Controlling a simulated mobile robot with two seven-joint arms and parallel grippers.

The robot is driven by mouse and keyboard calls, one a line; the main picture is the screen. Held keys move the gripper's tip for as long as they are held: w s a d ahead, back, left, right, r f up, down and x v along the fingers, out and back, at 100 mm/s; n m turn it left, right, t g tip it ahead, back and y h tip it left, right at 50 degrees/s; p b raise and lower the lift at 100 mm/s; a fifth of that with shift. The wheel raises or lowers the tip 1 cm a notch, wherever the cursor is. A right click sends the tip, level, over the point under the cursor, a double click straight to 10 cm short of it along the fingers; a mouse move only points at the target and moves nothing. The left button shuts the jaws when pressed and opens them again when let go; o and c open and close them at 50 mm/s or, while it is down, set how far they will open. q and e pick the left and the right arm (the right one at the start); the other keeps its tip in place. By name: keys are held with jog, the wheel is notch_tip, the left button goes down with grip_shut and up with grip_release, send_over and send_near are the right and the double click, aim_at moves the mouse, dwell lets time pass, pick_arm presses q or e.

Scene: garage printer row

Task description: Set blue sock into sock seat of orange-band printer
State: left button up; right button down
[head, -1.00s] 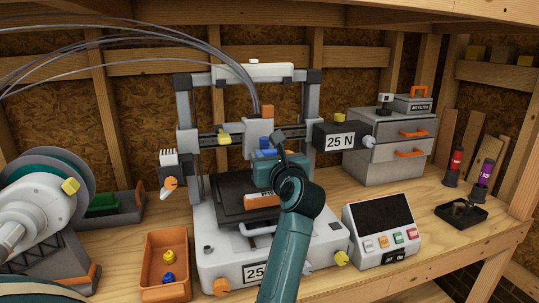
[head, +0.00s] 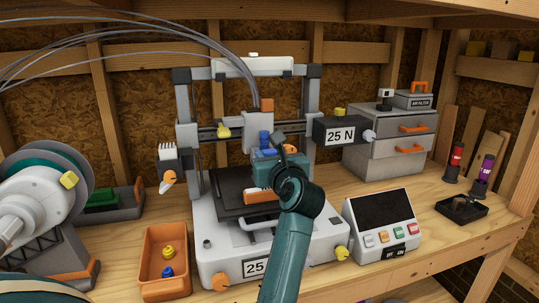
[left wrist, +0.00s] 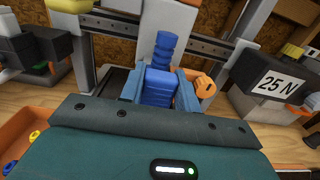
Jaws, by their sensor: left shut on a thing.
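My left gripper (head: 268,158) is shut on the blue sock (head: 265,138), in front of the middle of the printer. In the left wrist view the blue sock (left wrist: 159,82) stands upright between the two fingers, a ribbed stem above a wider block. The white-based printer (head: 210,240) stands at the centre, with an orange block (head: 267,105) on its print head. The blue sock's top is just below and in front of this head; I cannot tell whether they touch. The sock seat is not clearly visible. My right gripper is not in view.
An orange tray (head: 150,285) with small yellow and blue parts stands left of the printer. A control panel (head: 381,214) stands to its right. A black "25 N" box (head: 338,134) juts out beside the gantry. A grey drawer cabinet (head: 375,150) stands behind right.

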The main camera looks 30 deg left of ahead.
pick_arm(q)
jog(key=shift+r+p, duration=0.7)
jog(key=shift+r, duration=0.2)
dwell(0.4)
dwell(0.8)
jog(key=shift+f+b, duration=0.7)
jog(key=shift+f, duration=0.4)
jog(key=o, duration=1)
jog(key=shift+o, duration=0.2)
jog(key=shift+f, duration=0.1)
